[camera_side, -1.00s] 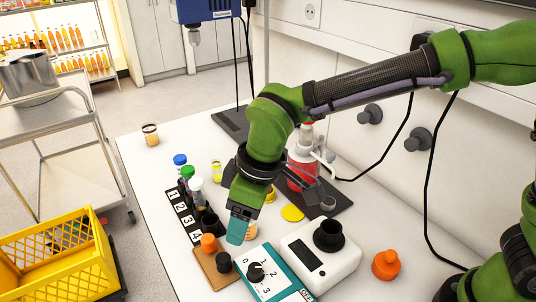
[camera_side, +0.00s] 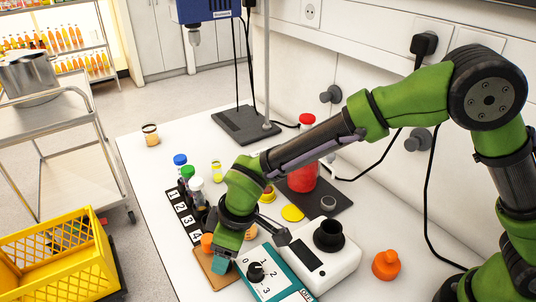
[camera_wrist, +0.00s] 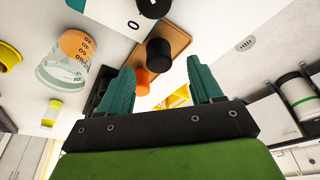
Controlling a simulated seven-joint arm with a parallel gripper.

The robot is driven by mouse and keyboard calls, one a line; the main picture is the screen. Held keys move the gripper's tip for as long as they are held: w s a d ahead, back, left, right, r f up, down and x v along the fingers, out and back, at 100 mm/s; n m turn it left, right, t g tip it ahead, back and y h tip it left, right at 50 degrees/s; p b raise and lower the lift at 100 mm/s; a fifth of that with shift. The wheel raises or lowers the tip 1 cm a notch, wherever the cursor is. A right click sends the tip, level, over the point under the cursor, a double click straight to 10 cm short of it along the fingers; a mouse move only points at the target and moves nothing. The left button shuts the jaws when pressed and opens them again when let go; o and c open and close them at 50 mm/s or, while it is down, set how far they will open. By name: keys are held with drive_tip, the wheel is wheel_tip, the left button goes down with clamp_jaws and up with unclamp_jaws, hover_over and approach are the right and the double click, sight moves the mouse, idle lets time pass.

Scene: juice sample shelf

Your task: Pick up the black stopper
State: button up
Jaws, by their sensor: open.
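The black stopper (camera_wrist: 160,52) stands on a brown board (camera_wrist: 174,38) in the wrist view, beside an orange stopper (camera_wrist: 141,80). My gripper (camera_wrist: 161,66) is open with teal fingers. The black stopper appears in the gap between its fingertips, with no clear contact. In the side view my gripper (camera_side: 221,264) is low over the brown board (camera_side: 204,262) and hides the black stopper. The orange stopper (camera_side: 206,242) shows just left of the gripper.
A teal box with a black dial (camera_side: 255,271) and a white device with a black cup (camera_side: 328,236) stand to the right. A numbered strip (camera_side: 182,217) with capped vials lies behind. A glass beaker (camera_wrist: 68,62) is near in the wrist view. An orange flask-like piece (camera_side: 386,264) stands at right.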

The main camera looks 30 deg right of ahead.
drive_tip(key=x, duration=0.3)
drive_tip(key=shift+f, duration=0.4)
drive_tip(key=c, duration=1.1)
